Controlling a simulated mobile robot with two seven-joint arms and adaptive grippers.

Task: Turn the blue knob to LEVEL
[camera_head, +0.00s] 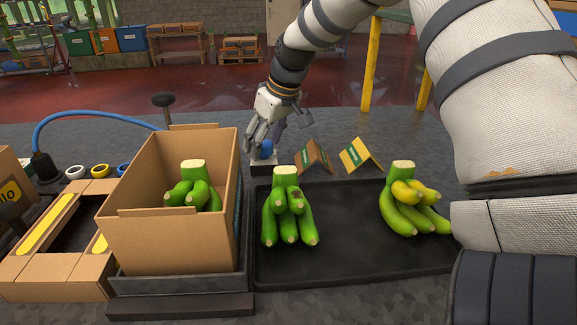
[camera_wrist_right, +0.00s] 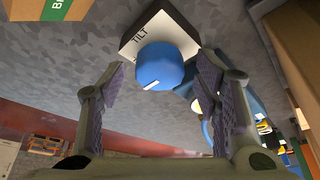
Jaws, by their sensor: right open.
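The blue knob (camera_head: 267,149) sits on a small white and black box (camera_head: 263,165) behind the black tray. In the right wrist view the knob (camera_wrist_right: 160,65) has a short white mark near its lower edge, and its box (camera_wrist_right: 137,40) carries the word TILT. No LEVEL label is readable. My right gripper (camera_head: 277,138) is open at the knob. In the wrist view its fingers stand on either side, with the knob just beyond or between the tips; I cannot tell whether they touch it. My left gripper is not in view.
A black tray (camera_head: 335,265) holds two green banana bunches (camera_head: 288,215), (camera_head: 408,205), the right one partly yellow. Brown (camera_head: 314,156) and yellow (camera_head: 359,155) tent cards stand behind it. A cardboard box (camera_head: 165,245) with another bunch (camera_head: 195,185) stands left of the knob.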

